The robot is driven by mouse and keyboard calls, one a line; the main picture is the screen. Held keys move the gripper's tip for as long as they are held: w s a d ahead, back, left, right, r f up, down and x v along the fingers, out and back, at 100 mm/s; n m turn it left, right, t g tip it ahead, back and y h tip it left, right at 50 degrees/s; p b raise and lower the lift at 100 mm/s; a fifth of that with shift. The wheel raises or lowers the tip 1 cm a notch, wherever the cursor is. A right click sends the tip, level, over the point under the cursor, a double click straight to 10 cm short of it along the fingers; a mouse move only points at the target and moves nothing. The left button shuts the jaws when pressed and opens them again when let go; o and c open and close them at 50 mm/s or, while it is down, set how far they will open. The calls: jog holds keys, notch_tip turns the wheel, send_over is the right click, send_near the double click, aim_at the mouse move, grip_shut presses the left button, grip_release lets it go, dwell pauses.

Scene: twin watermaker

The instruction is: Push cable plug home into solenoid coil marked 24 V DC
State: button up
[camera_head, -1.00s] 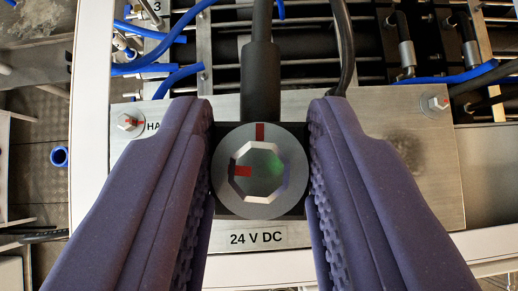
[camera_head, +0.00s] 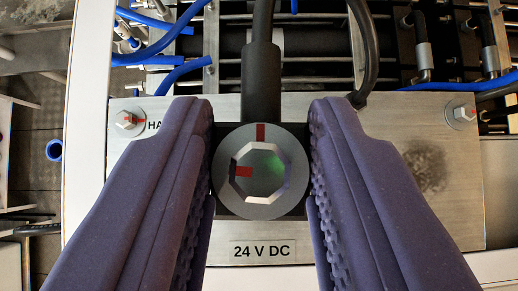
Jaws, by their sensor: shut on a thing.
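The cable plug (camera_head: 229,137) is a dark square block with a round grey cap (camera_head: 262,207) on its face. The cap has an eight-sided clear window, with red marks at its top and inside. A thick black cable (camera_head: 261,80) leaves the plug's top edge. My gripper (camera_head: 261,150) has its two purple ribbed fingers shut on the plug's left and right sides. The 24 V DC label (camera_head: 262,251) is on the metal plate just below the plug. The coil is hidden behind the plug, so I cannot tell how far the plug is seated.
The metal plate (camera_head: 463,215) has a bolt (camera_head: 130,119) at its upper left and another (camera_head: 461,115) at its upper right. A dark smudge (camera_head: 425,170) marks its right part. A second black cable (camera_head: 366,50), blue tubes (camera_head: 168,75) and metal rods run above the plate.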

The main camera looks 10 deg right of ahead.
aim_at(262, 217)
jog(key=shift+f+b, duration=0.35)
jog(key=shift+f, duration=0.25)
jog(key=shift+b, duration=0.75)
dwell(1.2)
jog(key=shift+f+b, duration=1)
jog(key=shift+f, duration=0.15)
jog(key=o, duration=1)
jog(key=shift+c, duration=0.2)
jog(key=b+v, duration=0.2)
jog(key=v, duration=0.5)
jog(key=shift+s+r, duration=0.25)
jog(key=shift+r, duration=0.1)
